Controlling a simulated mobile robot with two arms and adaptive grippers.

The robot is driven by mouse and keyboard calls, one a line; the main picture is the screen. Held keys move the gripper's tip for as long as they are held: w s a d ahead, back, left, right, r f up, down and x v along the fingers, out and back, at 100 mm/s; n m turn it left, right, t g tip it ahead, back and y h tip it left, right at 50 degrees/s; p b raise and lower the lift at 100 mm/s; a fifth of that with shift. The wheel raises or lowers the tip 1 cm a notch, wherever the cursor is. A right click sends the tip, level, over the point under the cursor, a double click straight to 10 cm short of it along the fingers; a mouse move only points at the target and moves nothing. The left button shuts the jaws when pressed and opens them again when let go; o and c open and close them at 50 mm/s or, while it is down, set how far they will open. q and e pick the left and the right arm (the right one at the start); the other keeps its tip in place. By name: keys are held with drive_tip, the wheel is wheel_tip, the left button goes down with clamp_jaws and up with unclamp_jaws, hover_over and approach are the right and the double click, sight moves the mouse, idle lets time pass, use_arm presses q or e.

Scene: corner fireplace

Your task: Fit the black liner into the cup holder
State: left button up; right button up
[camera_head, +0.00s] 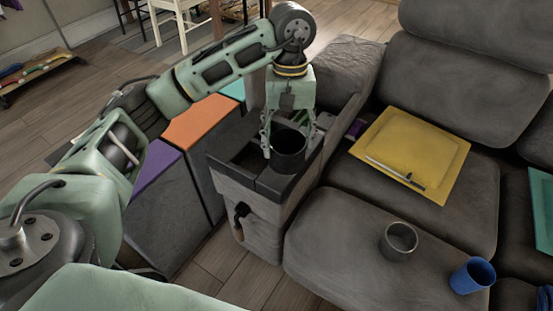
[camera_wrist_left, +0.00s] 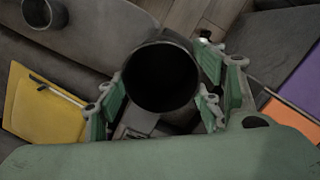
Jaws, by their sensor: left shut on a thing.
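The black liner (camera_head: 289,158) is an upright, open-topped black cup. My left gripper (camera_head: 289,140) comes down from above and is shut on it, with fingers on opposite sides. The liner also shows in the left wrist view (camera_wrist_left: 161,78), its dark mouth facing the camera between the green finger pads of the gripper (camera_wrist_left: 160,88). The cup holder (camera_head: 270,187) is the black-topped console in the grey sofa, with an open compartment left of the liner. The liner is over the console's right part and hides what lies beneath. I cannot tell whether its bottom is inside an opening. My right gripper is out of view.
On the sofa seat are a yellow tray (camera_head: 447,165) with a pen (camera_head: 395,172), a grey metal cup (camera_head: 399,240) and a blue cup (camera_head: 472,275). Blocks with orange (camera_head: 201,120) and purple (camera_head: 155,170) tops stand left of the console. Wooden floor shows between them.

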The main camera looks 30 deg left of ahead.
use_arm(q)
drive_tip(key=a+f, duration=0.3)
drive_tip(key=w+a+f+b, duration=0.1)
drive_tip(key=a+f, duration=0.2)
drive_tip(key=a, duration=0.1)
drive_tip(key=w+a+f, duration=0.1)
drive_tip(key=a+f, duration=0.3)
drive_tip(key=shift+f+b, duration=0.1)
drive_tip(key=shift+b, duration=0.2)
drive_tip(key=shift+f, duration=0.15)
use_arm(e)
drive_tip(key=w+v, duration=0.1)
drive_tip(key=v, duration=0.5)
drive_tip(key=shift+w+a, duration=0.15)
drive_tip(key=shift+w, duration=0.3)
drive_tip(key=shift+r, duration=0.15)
use_arm(q)
drive_tip(key=shift+f, duration=0.15)
drive_tip(key=o, duration=1.3)
drive_tip(key=shift+o, duration=0.2)
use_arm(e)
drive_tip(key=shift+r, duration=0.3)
